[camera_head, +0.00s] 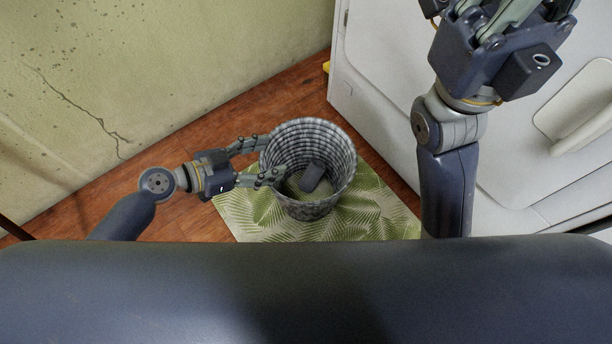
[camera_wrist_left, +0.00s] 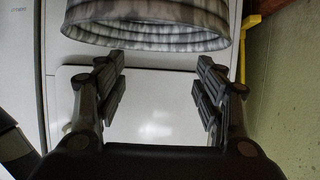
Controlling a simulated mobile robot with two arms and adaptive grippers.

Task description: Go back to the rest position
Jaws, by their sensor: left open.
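My left gripper (camera_head: 274,159) is open at the left side of a grey-and-white woven basket (camera_head: 345,150). Its fingertips overlap the basket's left rim in the head view; I cannot tell if they touch it. In the left wrist view the two fingers of my left gripper (camera_wrist_left: 160,80) stand apart with nothing between them, and the basket's rim (camera_wrist_left: 150,40) is just beyond the tips.
The basket stands on a green leaf-patterned mat (camera_head: 385,212) on a reddish wood floor (camera_head: 300,92). A stained, cracked wall (camera_head: 150,70) rises at the left. A white appliance or cabinet (camera_head: 390,70) with a handle stands at the right, close to the basket and my right arm.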

